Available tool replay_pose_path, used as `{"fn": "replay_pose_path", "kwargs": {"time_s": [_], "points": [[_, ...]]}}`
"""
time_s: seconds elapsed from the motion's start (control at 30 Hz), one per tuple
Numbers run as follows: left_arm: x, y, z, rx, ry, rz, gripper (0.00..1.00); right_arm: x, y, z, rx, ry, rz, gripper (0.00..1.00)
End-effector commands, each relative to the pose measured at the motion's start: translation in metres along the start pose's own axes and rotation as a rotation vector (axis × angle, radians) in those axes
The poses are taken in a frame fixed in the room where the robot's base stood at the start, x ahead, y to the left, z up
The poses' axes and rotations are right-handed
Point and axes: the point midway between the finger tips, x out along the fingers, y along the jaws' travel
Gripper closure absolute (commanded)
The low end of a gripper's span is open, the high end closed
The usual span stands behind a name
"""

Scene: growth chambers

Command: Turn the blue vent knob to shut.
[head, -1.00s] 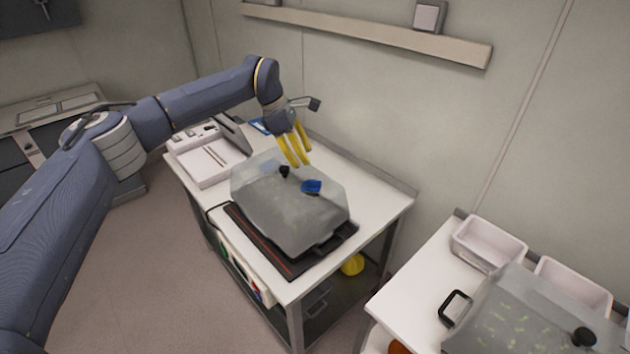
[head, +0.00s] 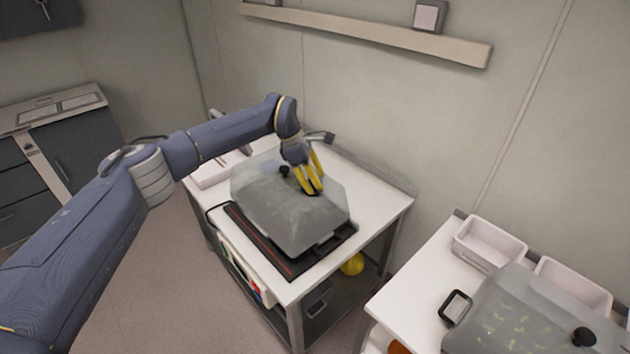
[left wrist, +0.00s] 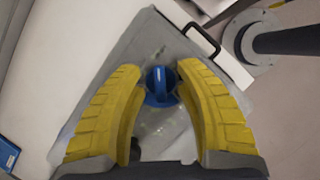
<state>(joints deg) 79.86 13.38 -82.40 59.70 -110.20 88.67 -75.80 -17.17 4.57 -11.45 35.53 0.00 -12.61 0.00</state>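The blue vent knob (left wrist: 160,86) sits on top of the cloudy clear chamber lid (head: 285,215). In the left wrist view it lies between the tips of my left gripper's yellow fingers (left wrist: 157,78), one on each side. The fingers look spread, and I cannot tell whether either tip touches the knob. In the head view my left gripper (head: 312,190) is down over the lid and hides the blue knob. A black knob (head: 284,171) stands on the lid to the left of the gripper. My right gripper is not in view.
The chamber stands on a black heat mat (head: 330,246) on a white table (head: 375,205). A second lidded chamber (head: 510,325) and two pale trays (head: 490,240) are on the right table. A shelf (head: 370,32) runs along the wall.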

Motion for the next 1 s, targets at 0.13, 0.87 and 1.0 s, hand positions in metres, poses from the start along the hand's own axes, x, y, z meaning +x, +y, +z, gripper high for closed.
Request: {"fn": "replay_pose_path", "kwargs": {"time_s": [0.13, 0.87, 1.0], "points": [[0.0000, 0.0000, 0.0000, 0.000, 0.000, 0.000, 0.64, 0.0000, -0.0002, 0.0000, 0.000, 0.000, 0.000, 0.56], [0.0000, -0.0001, -0.0002, -0.004, 0.000, 0.001, 1.00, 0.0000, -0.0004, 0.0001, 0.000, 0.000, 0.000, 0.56], [0.0000, -0.0002, -0.0001, -0.030, 0.000, 0.013, 1.00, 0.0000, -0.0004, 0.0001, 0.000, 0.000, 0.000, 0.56]]}}
